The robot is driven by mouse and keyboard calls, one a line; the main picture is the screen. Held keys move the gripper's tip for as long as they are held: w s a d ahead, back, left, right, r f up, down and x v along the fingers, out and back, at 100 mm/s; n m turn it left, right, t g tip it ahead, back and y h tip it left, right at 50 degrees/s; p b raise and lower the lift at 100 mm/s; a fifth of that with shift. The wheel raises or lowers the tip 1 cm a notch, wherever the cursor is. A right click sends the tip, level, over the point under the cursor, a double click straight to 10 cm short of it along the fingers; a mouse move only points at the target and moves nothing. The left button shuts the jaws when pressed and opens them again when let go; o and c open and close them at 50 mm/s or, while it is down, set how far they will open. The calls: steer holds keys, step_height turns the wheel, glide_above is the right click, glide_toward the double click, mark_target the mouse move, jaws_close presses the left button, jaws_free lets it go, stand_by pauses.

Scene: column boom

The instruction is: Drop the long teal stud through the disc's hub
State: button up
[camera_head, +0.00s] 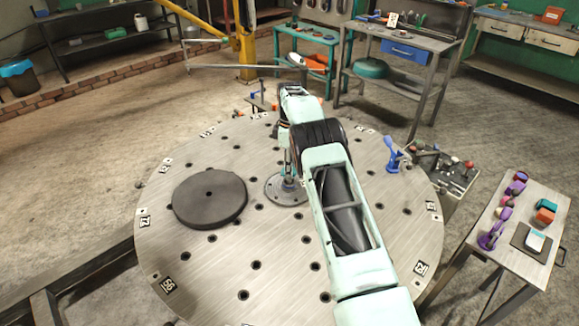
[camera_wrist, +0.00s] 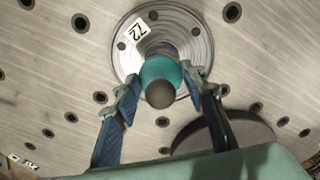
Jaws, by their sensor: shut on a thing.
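The teal stud (camera_wrist: 160,73) is between the fingers of my gripper (camera_wrist: 161,84) in the wrist view, its dark rounded end toward the camera. Beyond it is a round metal flange (camera_wrist: 126,22) with a ring of holes and a "72" label; the stud hides its centre. In the head view this flange (camera_head: 272,193) sits in the middle of the large round perforated table (camera_head: 200,262), under my arm. I cannot tell whether the stud has entered it. A dark thick disc (camera_head: 209,198) with a small centre hole lies flat left of the flange.
A blue upright piece (camera_head: 393,155) stands at the table's right edge, by a tray of small parts (camera_head: 445,172). A side table (camera_head: 530,215) with coloured parts is at the right. The front left tabletop is clear. Benches stand behind.

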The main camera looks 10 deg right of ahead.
steer(key=shift+f+b, duration=0.8)
steer(key=shift+f, duration=0.4)
stand_by(0.4)
steer(key=shift+f+b, duration=0.1)
steer(key=shift+b, duration=0.2)
stand_by(0.7)
steer(key=shift+w+d, duration=0.1)
steer(key=shift+w, duration=0.25)
stand_by(1.2)
steer(key=shift+s+f+b, duration=0.1)
steer(key=shift+f+b, duration=0.35)
steer(key=shift+b, duration=0.2)
stand_by(1.1)
steer(key=o, duration=0.9)
steer(key=shift+r, duration=0.15)
steer(key=shift+r+p, duration=2.1)
steer(key=shift+r, duration=1.55)
